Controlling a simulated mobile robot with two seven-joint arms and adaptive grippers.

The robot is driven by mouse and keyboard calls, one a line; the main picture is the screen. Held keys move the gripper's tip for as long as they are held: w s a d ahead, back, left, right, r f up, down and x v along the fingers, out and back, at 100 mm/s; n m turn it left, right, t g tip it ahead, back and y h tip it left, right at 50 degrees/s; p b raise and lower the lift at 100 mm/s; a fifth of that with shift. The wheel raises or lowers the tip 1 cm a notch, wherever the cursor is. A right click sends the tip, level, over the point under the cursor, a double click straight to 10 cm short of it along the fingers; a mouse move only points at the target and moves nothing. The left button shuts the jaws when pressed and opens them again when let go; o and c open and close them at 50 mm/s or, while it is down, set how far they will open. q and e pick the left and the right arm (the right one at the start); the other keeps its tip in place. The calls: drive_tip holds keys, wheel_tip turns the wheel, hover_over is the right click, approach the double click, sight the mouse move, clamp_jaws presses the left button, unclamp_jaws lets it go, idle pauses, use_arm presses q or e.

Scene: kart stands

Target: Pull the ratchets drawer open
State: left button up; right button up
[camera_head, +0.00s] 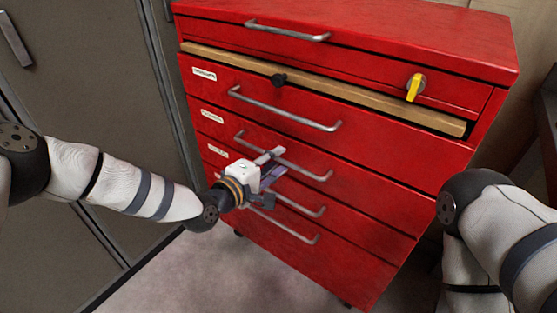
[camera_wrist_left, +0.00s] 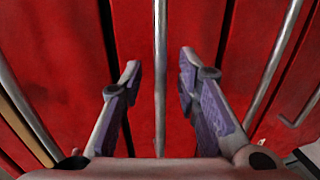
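A red tool cabinet (camera_head: 400,190) has several drawers with long metal handles and small white labels. The lettering is too small to read, so I cannot tell which drawer is the ratchets one. My left gripper (camera_head: 277,163) is at the handle of a middle drawer (camera_head: 318,175), the second handle below the wooden strip. In the left wrist view, that handle (camera_wrist_left: 160,100) runs between the two open, purple-padded fingers (camera_wrist_left: 160,68), with a gap on each side. That drawer looks closed. My right arm shows at the right edge; its gripper is out of view.
A wooden strip (camera_head: 350,92) with a black knob (camera_head: 279,80) sits near the cabinet's top, below a drawer with a yellow latch (camera_head: 415,88). Grey lockers (camera_head: 90,70) stand at the left. Bare floor (camera_head: 190,275) lies in front of the cabinet.

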use_arm(q)
drive_tip(key=shift+x, duration=0.9)
drive_tip(key=shift+c, duration=0.4)
clamp_jaws()
